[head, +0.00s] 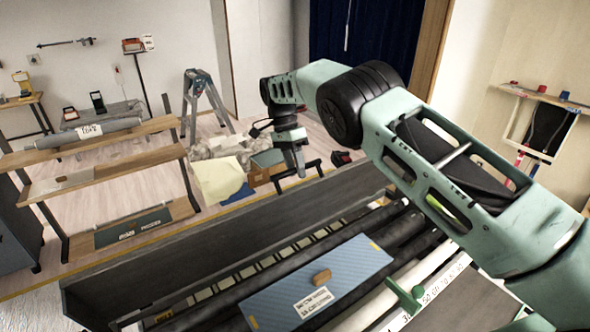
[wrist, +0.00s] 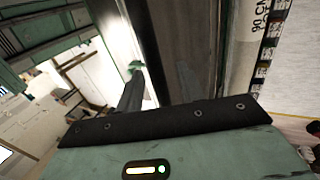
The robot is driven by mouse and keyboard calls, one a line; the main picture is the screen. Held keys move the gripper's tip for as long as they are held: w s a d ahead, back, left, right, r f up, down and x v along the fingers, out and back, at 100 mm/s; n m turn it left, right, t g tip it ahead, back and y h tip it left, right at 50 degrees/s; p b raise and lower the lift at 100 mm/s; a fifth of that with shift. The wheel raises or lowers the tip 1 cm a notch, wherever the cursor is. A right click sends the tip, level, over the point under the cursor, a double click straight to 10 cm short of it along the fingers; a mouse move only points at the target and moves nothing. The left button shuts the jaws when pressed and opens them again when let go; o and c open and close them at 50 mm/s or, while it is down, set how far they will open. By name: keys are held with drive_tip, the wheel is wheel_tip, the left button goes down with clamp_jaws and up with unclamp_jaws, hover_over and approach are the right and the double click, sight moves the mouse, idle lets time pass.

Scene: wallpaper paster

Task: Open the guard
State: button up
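The wallpaper paster stands across the lower middle of the head view. A blue panel (head: 345,265) lies on it, with a small wooden block-like handle (head: 321,277) and a white label; it looks like the guard and lies flat over the rollers. My gripper (head: 300,172) points down beyond the machine's long dark far side (head: 215,245), apart from the blue panel and handle. In the wrist view my gripper (wrist: 158,74) shows two fingers spread with nothing between them. The handle cannot be made out in the wrist view.
A wooden shelf rack (head: 110,160) stands at left. Crumpled paper and boxes (head: 220,175) lie on the floor behind the machine, near a stepladder (head: 207,100). A wall rack (head: 540,125) hangs at right. Floor between rack and papers is partly clear.

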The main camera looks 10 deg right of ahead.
wheel_tip(320, 180, up, 10)
drive_tip(key=b, duration=0.3)
drive_tip(key=shift+f, duration=0.25)
drive_tip(key=shift+s, duration=0.1)
drive_tip(key=shift+s+a+f+n+b, duration=0.15)
drive_tip(key=shift+a+n+b, duration=0.05)
drive_tip(key=shift+n+b, duration=0.25)
drive_tip(key=s+a+f+n+t+y+b, duration=0.1)
drive_tip(key=s+a+f+n+b, duration=0.2)
drive_tip(key=s, duration=0.4)
drive_tip(key=s+a+f+n+y+b, duration=0.1)
drive_tip(key=s+a+n+b, duration=0.15)
drive_tip(key=s+n, duration=0.35)
drive_tip(key=s+a+f+n+t+y+b, duration=0.1)
drive_tip(key=s+a+f+n+b, duration=0.15)
drive_tip(key=s, duration=0.55)
drive_tip(key=s+d+f+n+t+b, duration=0.1)
drive_tip(key=s+d+f+n, duration=0.1)
drive_tip(key=s, duration=0.5)
drive_tip(key=s+d+f+n+b, duration=0.2)
drive_tip(key=s+f+n, duration=0.2)
drive_tip(key=s, duration=0.3)
drive_tip(key=s+d+f+n+t+b, duration=0.1)
drive_tip(key=s+f+n+b, duration=0.1)
drive_tip(key=s, duration=0.5)
wheel_tip(320, 180, down, 2)
drive_tip(key=shift+s+d+f+n+t+h, duration=0.2)
drive_tip(key=shift+d+n+t+h, duration=0.15)
drive_tip(key=shift+n, duration=0.35)
